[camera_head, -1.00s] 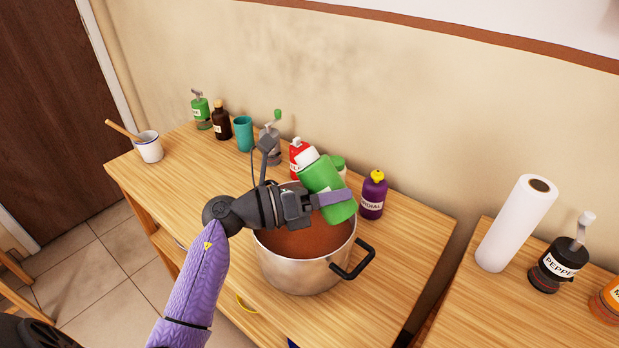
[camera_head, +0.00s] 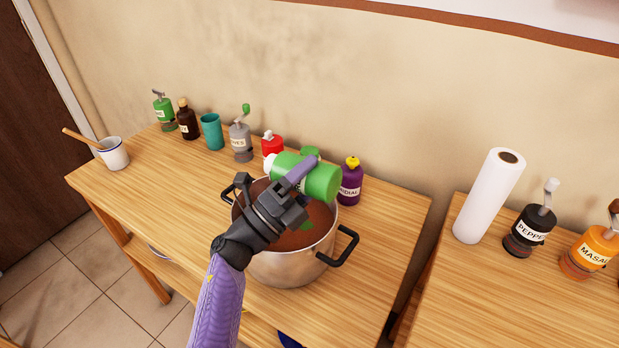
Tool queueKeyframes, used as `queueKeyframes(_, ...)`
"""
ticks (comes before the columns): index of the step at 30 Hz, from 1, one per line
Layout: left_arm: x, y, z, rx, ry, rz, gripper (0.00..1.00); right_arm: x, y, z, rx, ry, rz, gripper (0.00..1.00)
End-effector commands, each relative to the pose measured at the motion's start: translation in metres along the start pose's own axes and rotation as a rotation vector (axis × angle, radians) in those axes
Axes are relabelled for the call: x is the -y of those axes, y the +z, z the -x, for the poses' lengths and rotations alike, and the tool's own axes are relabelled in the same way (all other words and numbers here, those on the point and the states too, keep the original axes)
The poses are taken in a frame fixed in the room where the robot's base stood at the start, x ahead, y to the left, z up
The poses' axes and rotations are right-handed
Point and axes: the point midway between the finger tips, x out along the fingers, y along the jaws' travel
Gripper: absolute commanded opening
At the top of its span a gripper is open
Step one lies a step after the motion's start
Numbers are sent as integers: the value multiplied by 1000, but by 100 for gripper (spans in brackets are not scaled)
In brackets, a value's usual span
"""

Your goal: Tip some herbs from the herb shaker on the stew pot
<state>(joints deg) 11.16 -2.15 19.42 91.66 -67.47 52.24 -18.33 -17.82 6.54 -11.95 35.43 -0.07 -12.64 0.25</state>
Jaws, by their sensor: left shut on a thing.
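The herb shaker (camera_head: 321,182) is a green bottle with a white cap at its left end. My left gripper (camera_head: 304,172) is shut on it and holds it tipped over, nearly lying on its side, above the stew pot. The steel stew pot (camera_head: 287,266) stands on the wooden table with two black handles and reddish-brown stew inside. A small green patch (camera_head: 307,225) shows on the stew. My gripper and arm hide part of the pot's opening. My right gripper is not in view.
Behind the pot stand a red bottle (camera_head: 272,146), a purple bottle (camera_head: 350,182) and a grey grinder (camera_head: 240,140). A teal cup (camera_head: 211,131) and white mug (camera_head: 113,154) are further left. A second table holds a paper roll (camera_head: 488,197) and pepper grinder (camera_head: 528,232).

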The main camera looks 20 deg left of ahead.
Motion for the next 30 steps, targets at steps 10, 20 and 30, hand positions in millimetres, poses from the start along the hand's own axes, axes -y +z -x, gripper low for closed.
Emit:
queueKeyframes(10,-10,-6,4,-106,80,-188,17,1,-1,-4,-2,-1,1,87)
queueKeyframes(20,-18,-8,7,-200,151,-361,17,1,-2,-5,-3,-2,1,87)
queueKeyframes(30,4,-14,-14,-243,201,-480,17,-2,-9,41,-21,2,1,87)
